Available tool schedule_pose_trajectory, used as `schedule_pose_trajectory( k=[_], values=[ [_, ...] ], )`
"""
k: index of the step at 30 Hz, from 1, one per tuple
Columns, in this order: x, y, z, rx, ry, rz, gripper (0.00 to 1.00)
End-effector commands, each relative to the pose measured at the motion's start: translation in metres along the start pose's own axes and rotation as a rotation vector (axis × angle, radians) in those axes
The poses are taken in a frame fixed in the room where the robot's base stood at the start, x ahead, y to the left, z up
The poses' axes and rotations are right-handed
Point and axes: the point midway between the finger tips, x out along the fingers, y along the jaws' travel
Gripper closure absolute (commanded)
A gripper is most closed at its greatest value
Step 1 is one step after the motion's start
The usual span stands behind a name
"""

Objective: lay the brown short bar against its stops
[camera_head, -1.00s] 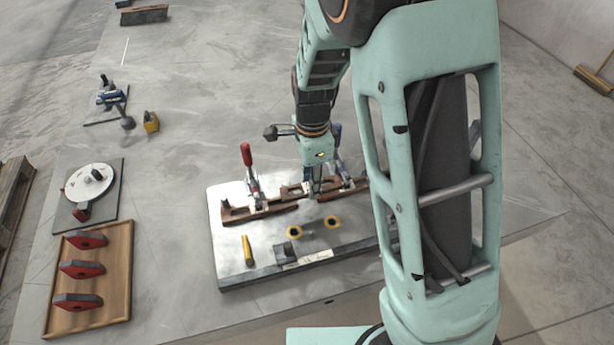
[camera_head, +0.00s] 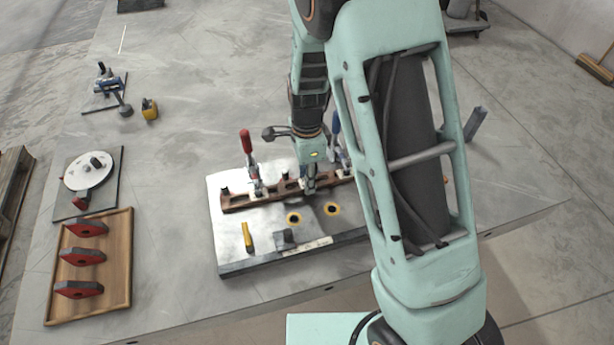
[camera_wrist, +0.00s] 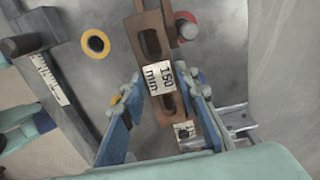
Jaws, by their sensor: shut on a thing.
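The brown short bar (camera_wrist: 149,40) is slotted and carries a white "150 mm" label. In the wrist view it lies between the two blue fingers of my gripper (camera_wrist: 166,88), which are shut on it. In the head view my gripper (camera_head: 311,187) points down at the brown row along the back of the fixture plate (camera_head: 236,255). The bar is partly hidden there by the fingers. Another brown piece (camera_wrist: 172,12) lies close beside the bar in the wrist view. I cannot tell whether the bar touches its stops.
A red-handled clamp (camera_head: 246,143) and a blue-handled clamp (camera_head: 337,127) stand behind the brown row. The plate also bears yellow-ringed holes (camera_head: 293,218), a yellow pin (camera_head: 247,237) and a dark block (camera_head: 284,238). A wooden tray (camera_head: 123,262) with red parts stands left.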

Motion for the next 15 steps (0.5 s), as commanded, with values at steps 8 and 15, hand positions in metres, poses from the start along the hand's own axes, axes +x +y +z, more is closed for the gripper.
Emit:
schedule_pose_trajectory(
  k=[8,15],
  values=[
    [0.0058,0.0001,-0.0001,0.000,0.000,0.000,0.64],
    [0.0056,0.0001,-0.0001,0.000,0.000,0.000,0.54]
  ],
)
